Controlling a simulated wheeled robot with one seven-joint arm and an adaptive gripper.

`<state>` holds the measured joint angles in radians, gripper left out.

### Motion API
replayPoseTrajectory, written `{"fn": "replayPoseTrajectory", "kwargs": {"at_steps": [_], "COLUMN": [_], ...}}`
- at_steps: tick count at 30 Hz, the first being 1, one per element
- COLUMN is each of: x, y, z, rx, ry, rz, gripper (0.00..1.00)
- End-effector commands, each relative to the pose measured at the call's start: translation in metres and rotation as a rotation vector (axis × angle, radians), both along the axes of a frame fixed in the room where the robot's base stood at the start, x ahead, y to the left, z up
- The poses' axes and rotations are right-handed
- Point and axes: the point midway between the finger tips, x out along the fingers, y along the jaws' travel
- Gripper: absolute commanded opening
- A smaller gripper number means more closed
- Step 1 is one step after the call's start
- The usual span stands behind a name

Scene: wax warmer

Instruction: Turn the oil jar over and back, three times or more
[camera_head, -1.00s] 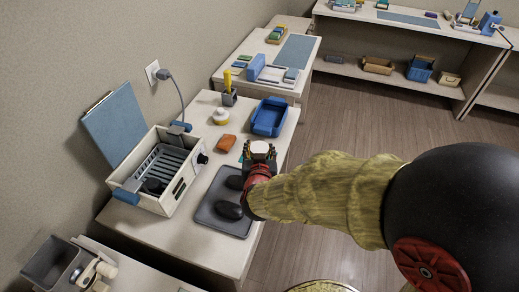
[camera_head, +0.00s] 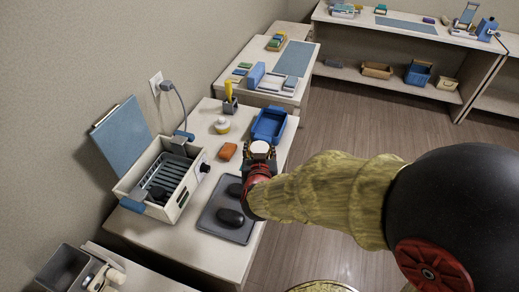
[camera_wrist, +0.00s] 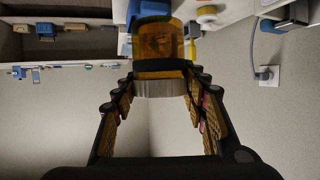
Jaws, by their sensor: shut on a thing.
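The oil jar is an amber jar with a pale ribbed lid. In the wrist view the amber body (camera_wrist: 160,42) sits between the fingertips of my gripper (camera_wrist: 160,72), with the lid end toward the camera. My gripper is shut on the jar around its middle. In the head view the jar's pale round top (camera_head: 260,148) faces up and looks roughly upright. My gripper (camera_head: 260,160) holds it by the right side of the worktable (camera_head: 170,235), beyond the dark tray's far right corner. The gap below the jar is hidden.
The wax warmer (camera_head: 190,203) stands at the left. A grey tray (camera_head: 215,222) with black oval stones lies in front. The floor at right is clear.

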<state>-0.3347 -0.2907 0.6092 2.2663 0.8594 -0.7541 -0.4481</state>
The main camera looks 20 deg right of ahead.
Motion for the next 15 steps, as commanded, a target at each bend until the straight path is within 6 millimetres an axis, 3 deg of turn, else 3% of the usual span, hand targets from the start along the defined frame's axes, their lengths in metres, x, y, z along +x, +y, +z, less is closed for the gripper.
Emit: {"fn": "replayPoseTrajectory", "kwargs": {"at_steps": [15], "x": [0.000], "y": [0.000], "z": [0.036], "rx": [0.000], "ry": [-0.001], "rz": [0.000], "gripper": [0.00]}}
